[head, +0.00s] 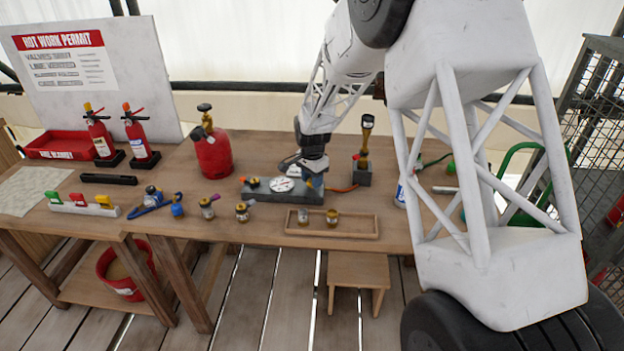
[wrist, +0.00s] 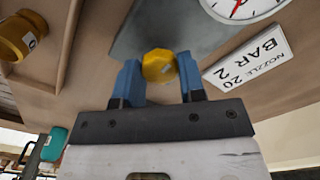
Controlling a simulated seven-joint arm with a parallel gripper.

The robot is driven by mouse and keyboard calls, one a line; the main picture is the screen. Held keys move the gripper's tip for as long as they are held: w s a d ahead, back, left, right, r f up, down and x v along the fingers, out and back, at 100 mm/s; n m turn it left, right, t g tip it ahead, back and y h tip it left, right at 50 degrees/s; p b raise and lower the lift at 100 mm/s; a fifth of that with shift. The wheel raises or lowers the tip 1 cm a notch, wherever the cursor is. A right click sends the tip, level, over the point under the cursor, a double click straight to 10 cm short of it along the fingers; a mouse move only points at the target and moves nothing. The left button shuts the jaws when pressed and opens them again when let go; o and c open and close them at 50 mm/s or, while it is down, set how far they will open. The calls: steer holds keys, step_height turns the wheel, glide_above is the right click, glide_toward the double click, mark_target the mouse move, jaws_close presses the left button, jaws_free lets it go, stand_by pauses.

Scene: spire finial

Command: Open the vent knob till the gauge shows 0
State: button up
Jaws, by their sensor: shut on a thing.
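A yellow knob (wrist: 157,66) sits between the two blue fingers of my gripper (wrist: 159,80) in the wrist view, and the gripper is shut on it. In the head view my gripper (head: 311,172) is at the right end of a grey block (head: 272,195), and the knob is hidden there. A round white gauge (head: 282,184) is on the block left of the gripper. In the wrist view the gauge (wrist: 240,8) is cut by the top edge. Its red needle shows, but its reading cannot be told.
A label plate (wrist: 248,56) with "NOZZLE" and "BAR" lies beside the gauge. A wooden tray (head: 350,228) with small brass fittings is in front of the block. A red gas bottle (head: 213,155) stands behind left, and a torch (head: 364,150) on a grey stand is right.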

steer(key=n, duration=1.1)
steer(key=shift+n, duration=0.3)
steer(key=shift+r, duration=0.1)
stand_by(0.3)
steer(key=o, duration=0.9)
steer(key=shift+o, duration=0.2)
steer(key=shift+r, duration=3.85)
